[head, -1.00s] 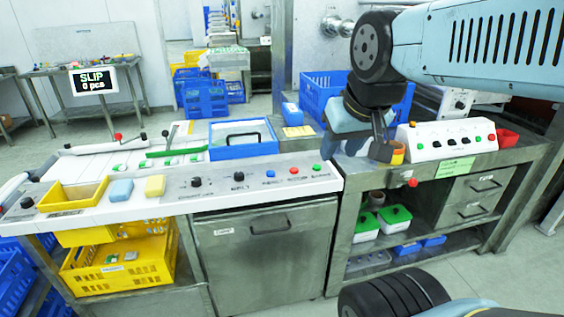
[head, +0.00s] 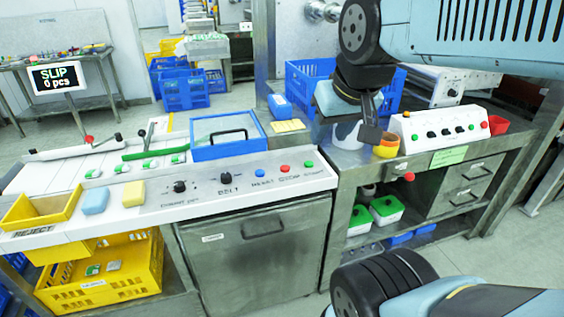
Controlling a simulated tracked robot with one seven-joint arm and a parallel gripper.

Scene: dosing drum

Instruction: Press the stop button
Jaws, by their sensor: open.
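The long white control panel (head: 150,205) runs across the front of the left bench. The red stop button (head: 284,168) is near its right end. A blue button (head: 260,172) is to its left and a green button (head: 308,164) to its right. My gripper (head: 371,128) hangs from the upper right over the right bench, beside an orange-yellow cup (head: 386,147). It is open with nothing seen in it, to the right of the stop button and apart from it. The arm partly hides the gripper.
A blue-framed lidded box (head: 228,134) stands behind the panel buttons. The right bench bears a white control box (head: 438,128) with its own buttons and a red cup (head: 497,125). A red knob (head: 408,177) projects from that bench's front. A yellow tray (head: 42,208) sits at the panel's left.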

